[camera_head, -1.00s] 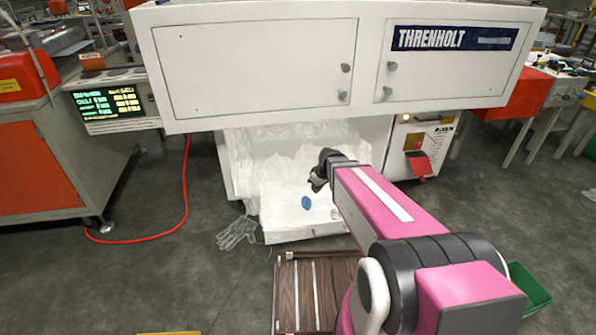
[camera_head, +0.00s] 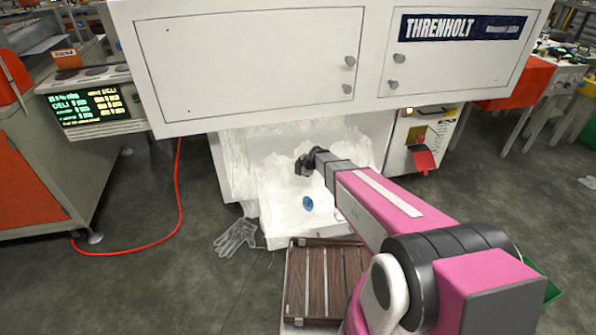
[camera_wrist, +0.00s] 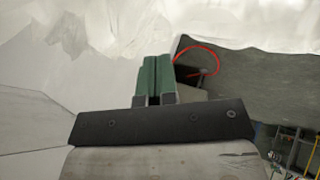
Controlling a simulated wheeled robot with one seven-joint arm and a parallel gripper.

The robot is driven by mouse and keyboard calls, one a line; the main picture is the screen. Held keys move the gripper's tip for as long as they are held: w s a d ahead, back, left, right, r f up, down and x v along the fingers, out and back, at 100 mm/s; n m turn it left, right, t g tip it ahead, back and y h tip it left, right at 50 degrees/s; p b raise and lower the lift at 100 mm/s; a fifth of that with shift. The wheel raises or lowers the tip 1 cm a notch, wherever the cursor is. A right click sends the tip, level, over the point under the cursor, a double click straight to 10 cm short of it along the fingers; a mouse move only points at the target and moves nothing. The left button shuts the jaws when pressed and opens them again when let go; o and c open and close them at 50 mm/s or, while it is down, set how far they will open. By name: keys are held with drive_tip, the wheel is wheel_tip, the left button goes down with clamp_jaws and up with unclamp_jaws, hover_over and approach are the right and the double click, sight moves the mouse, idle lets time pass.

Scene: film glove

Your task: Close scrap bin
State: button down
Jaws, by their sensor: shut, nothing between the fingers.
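The scrap bin (camera_head: 290,238) is the white pull-out compartment low under the white machine. It stands open, filled with crumpled clear film (camera_head: 285,195) that also fills the upper left of the wrist view (camera_wrist: 60,60). A small blue object (camera_head: 308,203) lies on the film. My gripper (camera_head: 303,165) is over the open bin, in front of the film at its back. In the wrist view its green fingers (camera_wrist: 156,78) are together with nothing between them. Whether the fingertips touch the film or the bin is hard to tell.
A clear glove (camera_head: 236,237) lies on the floor left of the bin. A slatted wooden platform (camera_head: 325,282) lies in front of it. A red hose (camera_head: 180,190) runs across the floor at left. The white machine cabinet (camera_head: 250,60) overhangs the bin.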

sight(285, 175)
drive_tip(key=shift+w+a+f, duration=0.9)
drive_tip(key=shift+w+f, duration=0.25)
drive_tip(key=shift+w+a+f, duration=0.95)
drive_tip(key=shift+w+f, duration=0.15)
drive_tip(key=shift+f, duration=0.1)
drive_tip(key=shift+w+a+f, duration=0.9)
drive_tip(key=shift+w+f, duration=0.25)
drive_tip(key=shift+w, duration=0.1)
